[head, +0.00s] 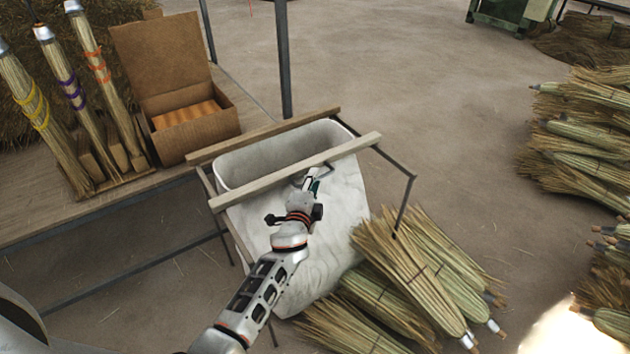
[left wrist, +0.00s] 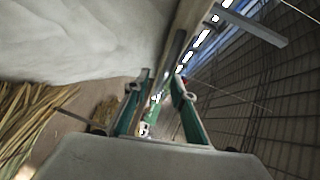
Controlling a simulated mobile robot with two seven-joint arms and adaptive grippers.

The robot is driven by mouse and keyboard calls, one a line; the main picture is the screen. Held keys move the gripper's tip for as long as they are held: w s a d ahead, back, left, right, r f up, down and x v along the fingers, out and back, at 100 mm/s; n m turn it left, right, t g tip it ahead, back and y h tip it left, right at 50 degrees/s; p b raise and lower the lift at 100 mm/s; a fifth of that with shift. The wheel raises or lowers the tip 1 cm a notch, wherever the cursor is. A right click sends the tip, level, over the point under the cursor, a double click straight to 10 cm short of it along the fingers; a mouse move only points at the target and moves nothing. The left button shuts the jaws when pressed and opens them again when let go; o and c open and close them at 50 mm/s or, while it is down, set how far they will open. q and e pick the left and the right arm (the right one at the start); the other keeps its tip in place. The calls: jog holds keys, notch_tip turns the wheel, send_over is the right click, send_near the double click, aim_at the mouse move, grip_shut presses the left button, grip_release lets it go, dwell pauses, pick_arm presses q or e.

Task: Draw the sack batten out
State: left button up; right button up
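Two pale wooden battens lie across the white sack (head: 345,205) at its open mouth, the far batten (head: 262,136) and the near batten (head: 265,183). The sack hangs in a thin metal frame. My left gripper (head: 313,181) is at the near batten's front side, around its middle, over the sack cloth. In the left wrist view, its green fingers (left wrist: 162,88) are apart, with the batten (left wrist: 192,22) running up from between or just beyond the tips. I cannot tell whether they touch it. My right gripper is out of view.
Broom bundles (head: 410,275) lie against the sack's right side. A bench (head: 110,208) on the left carries standing brooms (head: 70,85) and an open cardboard box (head: 190,130). More bundles (head: 580,140) are piled right. The floor between is clear.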

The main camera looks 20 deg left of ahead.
pick_arm(q)
jog(key=shift+w+f, duration=0.1)
jog(key=shift+w, duration=0.25)
grip_shut()
